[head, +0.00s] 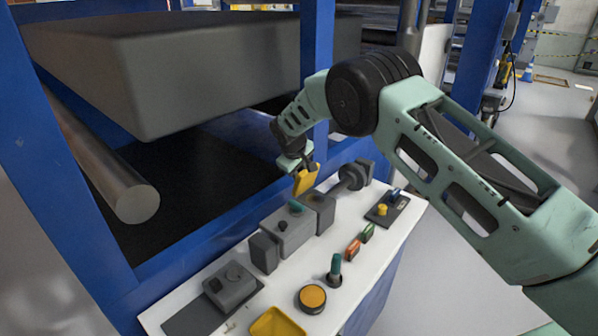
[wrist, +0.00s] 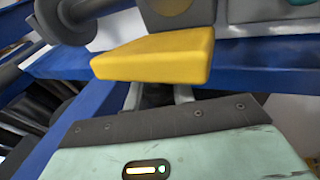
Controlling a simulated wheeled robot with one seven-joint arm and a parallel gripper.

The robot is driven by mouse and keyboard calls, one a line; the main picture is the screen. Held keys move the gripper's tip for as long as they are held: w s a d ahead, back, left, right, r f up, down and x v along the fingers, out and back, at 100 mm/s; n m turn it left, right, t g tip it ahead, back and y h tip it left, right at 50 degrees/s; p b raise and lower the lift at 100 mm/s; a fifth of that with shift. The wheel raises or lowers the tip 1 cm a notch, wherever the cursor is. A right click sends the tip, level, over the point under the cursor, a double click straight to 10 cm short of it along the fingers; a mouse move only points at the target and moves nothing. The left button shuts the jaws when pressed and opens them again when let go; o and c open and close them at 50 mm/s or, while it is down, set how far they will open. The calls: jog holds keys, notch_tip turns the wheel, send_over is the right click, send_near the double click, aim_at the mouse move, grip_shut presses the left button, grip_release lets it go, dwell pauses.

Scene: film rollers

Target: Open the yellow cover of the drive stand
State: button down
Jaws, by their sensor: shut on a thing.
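The yellow cover (head: 306,180) stands tilted up at the back edge of a small grey block (head: 319,208), which I take to be the drive stand, on the white bench. My gripper (head: 298,165) is at the upper edge of the cover, shut on it. In the wrist view the cover (wrist: 155,58) fills the upper middle, right in front of my gripper (wrist: 160,97). The fingertips are mostly hidden behind the cover there. The cover's hinge is not clearly visible.
The white bench top (head: 385,238) holds a grey box with a green knob (head: 290,228), a grey roller part (head: 352,178), an orange button (head: 311,297) and a yellow tray (head: 277,323). A blue frame post (head: 317,70) stands close behind.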

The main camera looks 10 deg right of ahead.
jog(key=c, duration=1.3)
grip_release()
jog(key=shift+w+d+r, duration=0.1)
jog(key=shift+w+r, duration=0.1)
jog(key=shift+o, duration=0.7)
jog(key=shift+f, duration=0.1)
jog(key=shift+s, duration=0.1)
jog(key=b+v, duration=0.3)
jog(key=v, duration=1.4)
jog(key=shift+b, duration=0.3)
jog(key=shift+s, duration=0.1)
jog(key=shift+c, duration=0.4)
